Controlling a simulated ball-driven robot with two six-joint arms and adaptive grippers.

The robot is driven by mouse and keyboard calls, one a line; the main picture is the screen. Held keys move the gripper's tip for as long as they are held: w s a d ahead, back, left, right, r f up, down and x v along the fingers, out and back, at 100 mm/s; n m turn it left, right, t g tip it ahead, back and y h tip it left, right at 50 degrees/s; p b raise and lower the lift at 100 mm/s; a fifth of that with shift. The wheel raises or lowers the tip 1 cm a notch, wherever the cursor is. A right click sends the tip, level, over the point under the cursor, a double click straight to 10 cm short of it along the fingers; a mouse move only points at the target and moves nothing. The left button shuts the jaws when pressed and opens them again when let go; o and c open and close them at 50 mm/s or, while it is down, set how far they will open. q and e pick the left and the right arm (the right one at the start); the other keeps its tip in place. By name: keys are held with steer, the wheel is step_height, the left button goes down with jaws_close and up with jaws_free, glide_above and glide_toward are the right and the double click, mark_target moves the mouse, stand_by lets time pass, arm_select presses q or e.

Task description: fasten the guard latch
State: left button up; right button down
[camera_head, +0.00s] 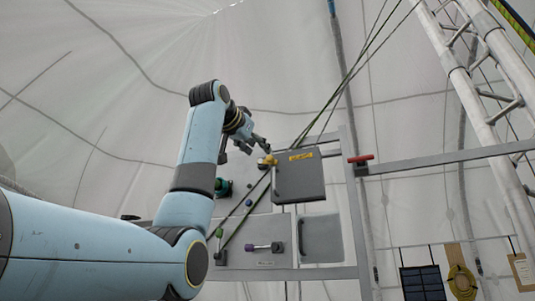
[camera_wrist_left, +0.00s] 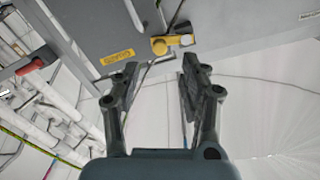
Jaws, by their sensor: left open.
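The yellow guard latch (camera_head: 269,160) sits at the upper left corner of the grey guard box (camera_head: 302,182), which carries a yellow label. In the left wrist view the latch (camera_wrist_left: 159,46) is a yellow lever beside a pale square piece, straight beyond my fingertips. My left gripper (camera_head: 258,146) is just above and left of the latch in the head view. In the left wrist view the gripper (camera_wrist_left: 160,66) is open and empty, with its fingers apart and the latch ahead between them. Whether a finger touches it I cannot tell. My right gripper is not in view.
A red handle (camera_head: 361,158) is on the rail right of the guard box. Below are a purple-ended lever (camera_head: 259,247) and a grey panel (camera_head: 320,239). Dark green ropes (camera_head: 341,88) run diagonally close by the latch. A truss (camera_head: 480,90) stands at right.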

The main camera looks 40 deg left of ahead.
mark_target(269, 158)
arm_select(q)
steer(key=w+p, duration=0.1)
steer(key=w, duration=0.3)
steer(key=w+a+p, duration=0.1)
steer(key=w, duration=0.1)
steer(key=shift+r+p, duration=0.1)
steer(key=shift+p, duration=0.25)
steer(key=shift+w+a, duration=0.1)
steer(key=shift+w, duration=0.3)
steer(key=shift+c, duration=0.3)
jaws_close()
